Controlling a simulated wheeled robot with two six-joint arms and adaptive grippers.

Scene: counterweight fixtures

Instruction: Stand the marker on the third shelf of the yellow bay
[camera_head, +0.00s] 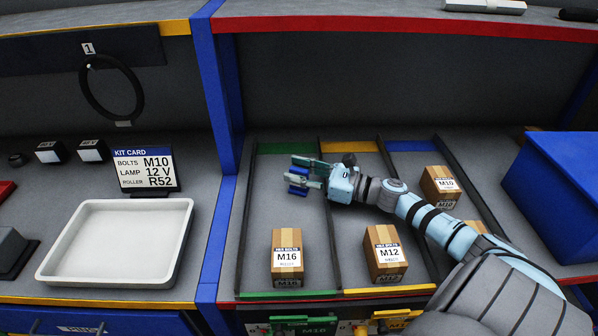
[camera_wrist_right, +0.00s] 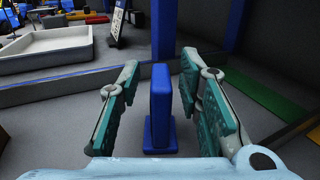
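A small blue upright block with a wider foot, which looks like the marker, shows in the right wrist view (camera_wrist_right: 160,105) and partly in the head view (camera_head: 298,191). My right gripper (camera_head: 302,176) is around it, one finger on each side. In the right wrist view the fingers (camera_wrist_right: 163,112) are apart, with a gap on both sides of the block. It is over the green-edged lane. The yellow-edged lane (camera_head: 352,225) lies just right, partly under my right arm. Which level counts as the third shelf cannot be told. My left gripper is out of view.
An M16 box (camera_head: 287,257) stands in the green lane, an M12 box (camera_head: 385,254) near the yellow lane's front, an M10 box (camera_head: 440,187) in the blue lane. Dark dividers separate lanes. A white tray (camera_head: 60,257) and blue bin (camera_head: 560,195) flank them.

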